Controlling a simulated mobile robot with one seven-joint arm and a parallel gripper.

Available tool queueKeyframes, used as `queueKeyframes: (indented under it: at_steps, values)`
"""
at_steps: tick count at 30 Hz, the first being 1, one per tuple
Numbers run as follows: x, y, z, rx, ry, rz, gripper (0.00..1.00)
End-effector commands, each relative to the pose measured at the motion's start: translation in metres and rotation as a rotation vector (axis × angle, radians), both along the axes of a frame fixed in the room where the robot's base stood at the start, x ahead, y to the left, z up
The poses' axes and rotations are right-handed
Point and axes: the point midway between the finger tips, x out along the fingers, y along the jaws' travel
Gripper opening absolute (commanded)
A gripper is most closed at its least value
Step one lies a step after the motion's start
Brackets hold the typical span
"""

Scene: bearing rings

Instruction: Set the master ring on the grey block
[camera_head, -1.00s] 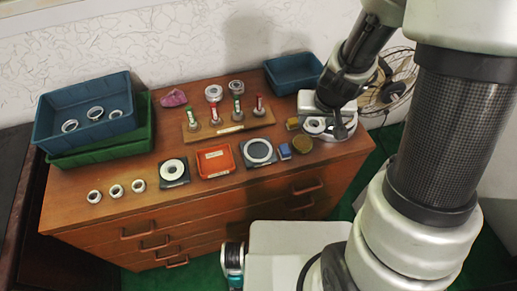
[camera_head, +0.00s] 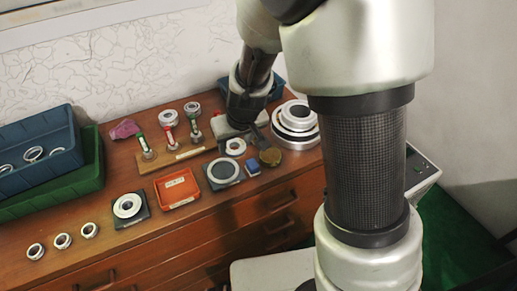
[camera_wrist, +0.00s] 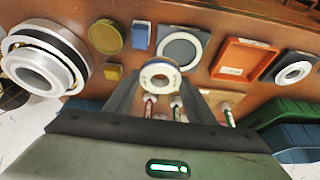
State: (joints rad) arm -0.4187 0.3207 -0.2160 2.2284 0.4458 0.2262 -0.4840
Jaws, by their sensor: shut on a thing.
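My gripper (camera_head: 243,142) is shut on a small white-faced ring (camera_head: 235,147), taken to be the master ring. In the wrist view the ring (camera_wrist: 160,75) sits between the fingertips, its hole facing the camera and a bluish edge showing. A dark grey square block (camera_head: 223,170) with a wide pale ring on top lies just in front of the held ring. In the wrist view this block (camera_wrist: 181,47) is beyond the ring, to its upper right. The held ring looks above the chest top, apart from the block; its exact height is unclear.
A blue block (camera_head: 253,168), a round brass piece (camera_head: 270,157) and a large stepped steel ring stack (camera_head: 295,122) stand right. A red tray (camera_head: 177,188) and another dark block with ring (camera_head: 128,207) lie left. A peg stand (camera_head: 180,158) is close behind.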

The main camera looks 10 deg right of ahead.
Motion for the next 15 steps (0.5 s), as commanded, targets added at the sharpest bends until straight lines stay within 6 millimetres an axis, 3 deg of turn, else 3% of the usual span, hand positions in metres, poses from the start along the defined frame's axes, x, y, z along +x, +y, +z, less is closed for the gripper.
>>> queueKeyframes:
  at_steps: [1,6,15]
  values:
    - [0.002,0.013,-0.017,0.0,-0.003,0.032,0.14]
    - [0.004,0.038,-0.028,-0.002,-0.003,0.092,0.14]
    - [0.004,0.043,-0.051,-0.004,-0.001,0.106,0.14]
